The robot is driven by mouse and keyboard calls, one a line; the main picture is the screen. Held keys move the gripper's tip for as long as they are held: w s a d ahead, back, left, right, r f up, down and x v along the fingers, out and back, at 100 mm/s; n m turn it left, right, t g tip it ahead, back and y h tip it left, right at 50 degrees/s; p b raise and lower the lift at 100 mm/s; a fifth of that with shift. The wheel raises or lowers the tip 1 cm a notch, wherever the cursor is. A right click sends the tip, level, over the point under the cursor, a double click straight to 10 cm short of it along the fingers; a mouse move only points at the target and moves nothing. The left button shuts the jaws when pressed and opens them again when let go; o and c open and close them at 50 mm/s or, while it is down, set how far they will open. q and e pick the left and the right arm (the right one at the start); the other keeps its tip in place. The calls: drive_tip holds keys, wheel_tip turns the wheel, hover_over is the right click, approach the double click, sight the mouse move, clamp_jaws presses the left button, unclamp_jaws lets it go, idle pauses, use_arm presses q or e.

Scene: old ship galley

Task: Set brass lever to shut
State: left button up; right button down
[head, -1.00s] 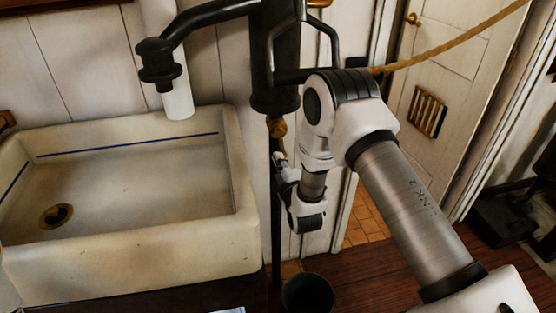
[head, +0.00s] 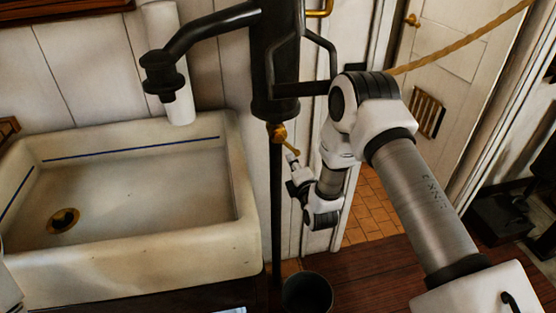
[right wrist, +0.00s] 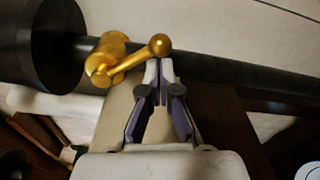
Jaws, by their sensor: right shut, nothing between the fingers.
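The brass lever (head: 281,132) sits on the thin black pipe just below the thick black pump body. Its arm slants down and to the right, away from the pipe. In the right wrist view the brass lever (right wrist: 130,60) shows its round body and an arm ending in a ball knob. My right gripper (head: 292,157) is at the lever's lower end. In the right wrist view its fingertips (right wrist: 158,68) are shut together with nothing between them, right beside the ball knob. I cannot tell whether they touch it.
A white sink (head: 140,255) stands to the left of the pipe. The black pump (head: 275,60) with its spout is above the lever. A dark bucket (head: 307,292) stands below. A rope (head: 460,42) crosses in front of the door at right.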

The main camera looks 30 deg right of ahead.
drive_tip(key=shift+s+d+r+n+p, duration=0.15)
drive_tip(key=shift+d+r+n+p, duration=0.55)
drive_tip(key=shift+p, duration=0.55)
drive_tip(key=shift+s+d+r+n+p, duration=0.15)
drive_tip(key=shift+d+r+n+p, duration=0.35)
drive_tip(key=shift+r+n+p, duration=0.5)
drive_tip(key=shift+s+d+r+n+p, duration=0.15)
drive_tip(key=shift+d+r+n+p, duration=0.6)
drive_tip(key=shift+p, duration=0.75)
drive_tip(key=shift+a+f, duration=0.1)
drive_tip(key=shift+f, duration=0.05)
